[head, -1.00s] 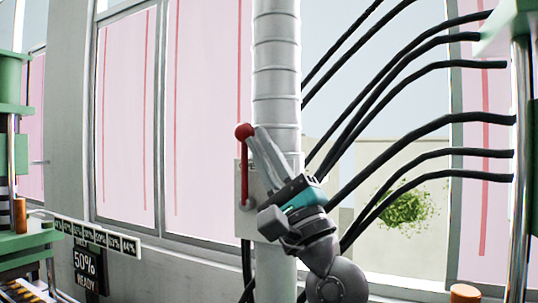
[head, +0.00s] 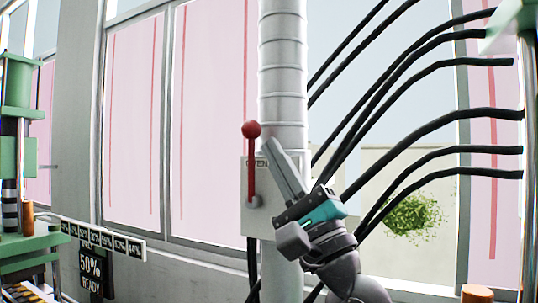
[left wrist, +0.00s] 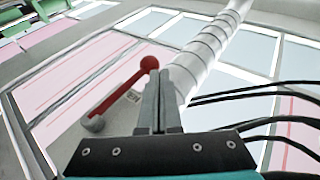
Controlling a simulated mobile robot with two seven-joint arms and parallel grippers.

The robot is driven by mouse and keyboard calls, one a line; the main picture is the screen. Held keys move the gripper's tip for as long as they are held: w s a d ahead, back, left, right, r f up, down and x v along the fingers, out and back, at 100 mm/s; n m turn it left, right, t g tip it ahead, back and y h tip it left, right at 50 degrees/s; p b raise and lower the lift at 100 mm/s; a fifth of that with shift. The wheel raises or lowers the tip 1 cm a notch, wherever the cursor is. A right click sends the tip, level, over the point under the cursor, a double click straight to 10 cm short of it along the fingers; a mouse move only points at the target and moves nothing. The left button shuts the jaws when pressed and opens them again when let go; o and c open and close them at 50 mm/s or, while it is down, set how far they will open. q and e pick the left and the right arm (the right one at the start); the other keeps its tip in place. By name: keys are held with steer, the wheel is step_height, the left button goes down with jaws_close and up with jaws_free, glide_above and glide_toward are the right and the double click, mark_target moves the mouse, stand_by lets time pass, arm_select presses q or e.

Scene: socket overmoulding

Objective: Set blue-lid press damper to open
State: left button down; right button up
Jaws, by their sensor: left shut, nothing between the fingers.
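The damper lever (head: 252,165) is a red handle with a round red knob, standing upright on a pale plate (head: 256,222) on the grey duct (head: 283,105). The plate has lettering near its top, partly hidden by my gripper; it seems to end in "EN". My left gripper (head: 268,143) is shut and empty, just right of the lever and slightly below the knob. In the left wrist view the lever (left wrist: 122,90) lies left of the shut fingers (left wrist: 158,80), its knob close beside their tips. Whether they touch is unclear. My right gripper is out of view.
Another green press (head: 17,155) stands at left, near a sign reading "50% READY" (head: 91,270). Windows are behind.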

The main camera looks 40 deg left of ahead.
arm_select(q)
steer(key=b+v, duration=0.5)
steer(key=v, duration=0.7)
steer(key=shift+d+b, duration=0.2)
steer(key=shift+b, duration=0.1)
steer(key=shift+f, duration=0.1)
